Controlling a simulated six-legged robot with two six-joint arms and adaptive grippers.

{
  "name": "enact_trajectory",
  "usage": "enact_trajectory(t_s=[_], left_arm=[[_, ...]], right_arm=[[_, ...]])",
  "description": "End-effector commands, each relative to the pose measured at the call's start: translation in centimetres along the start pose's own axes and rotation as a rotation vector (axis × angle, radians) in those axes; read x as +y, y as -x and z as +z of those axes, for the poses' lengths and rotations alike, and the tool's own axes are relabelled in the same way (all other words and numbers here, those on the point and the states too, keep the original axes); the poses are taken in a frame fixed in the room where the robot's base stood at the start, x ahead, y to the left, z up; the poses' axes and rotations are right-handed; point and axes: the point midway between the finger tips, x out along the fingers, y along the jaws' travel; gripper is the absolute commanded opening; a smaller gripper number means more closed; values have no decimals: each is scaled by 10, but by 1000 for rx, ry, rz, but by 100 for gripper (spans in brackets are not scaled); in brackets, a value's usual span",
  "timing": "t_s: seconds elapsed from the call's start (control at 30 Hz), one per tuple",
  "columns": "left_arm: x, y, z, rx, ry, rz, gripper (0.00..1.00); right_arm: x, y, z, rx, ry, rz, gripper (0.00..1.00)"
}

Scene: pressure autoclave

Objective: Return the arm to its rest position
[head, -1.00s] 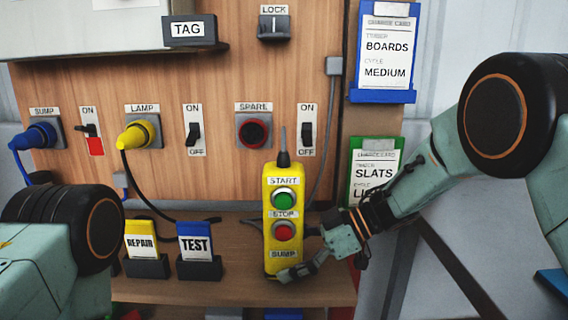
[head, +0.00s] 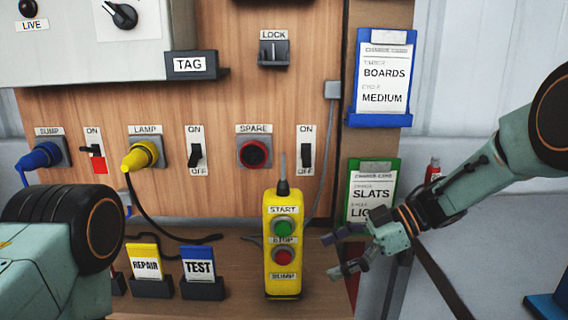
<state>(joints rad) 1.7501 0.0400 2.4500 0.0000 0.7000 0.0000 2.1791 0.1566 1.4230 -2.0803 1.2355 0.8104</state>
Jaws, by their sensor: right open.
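My right gripper (head: 338,254) is open and empty, to the right of the yellow pendant and apart from it. Its arm comes in from the right edge. The yellow pendant (head: 270,270), marked SUMP, stands upright on the wooden shelf with a green START button (head: 285,227) and a red STOP button (head: 284,257). My left arm shows only as a link at the lower left; its gripper is out of view.
The REPAIR card (head: 146,265) and TEST card (head: 199,267) stand in holders on the shelf (head: 235,290). The green SLATS clipboard (head: 371,190) hangs behind my right wrist, below the blue BOARDS clipboard (head: 383,75). A red object (head: 432,171) shows behind my right arm.

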Motion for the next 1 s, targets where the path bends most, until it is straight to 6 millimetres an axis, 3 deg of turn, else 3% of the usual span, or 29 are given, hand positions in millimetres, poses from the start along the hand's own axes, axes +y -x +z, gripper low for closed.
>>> enact_trajectory(t_s=[1.0], left_arm=[[1, 86, 0, 0, 0, 0, 0]], right_arm=[[0, 41, -77, -1, 0, -1, 83]])
